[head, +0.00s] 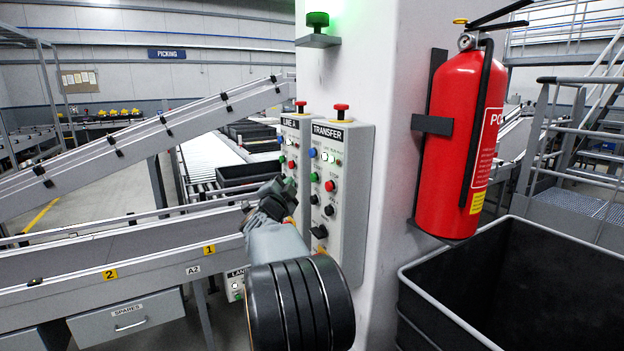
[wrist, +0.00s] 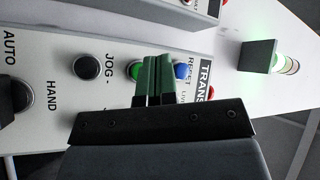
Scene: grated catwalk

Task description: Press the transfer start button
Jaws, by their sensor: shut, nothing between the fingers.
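The TRANSFER panel (head: 357,160) is on the side of a pale column, with a red mushroom button (head: 341,108) on top. Its left row has a blue button (head: 312,152), a green button (head: 314,177) and black controls below. A red button (head: 329,186) sits to the right of the green one. My gripper (head: 289,184) is shut and empty, left of the green button in the head view. In the wrist view my fingertips (wrist: 152,62) overlap the right part of the green button (wrist: 134,70), between it and the blue button (wrist: 182,72). Contact cannot be told.
The LINE A panel (head: 295,140) stands just left, partly behind my gripper. A red fire extinguisher (head: 470,130) hangs right of the column above a black bin (head: 440,290). Conveyor rails (head: 130,255) run at the left. A green lamp (head: 317,20) glows above.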

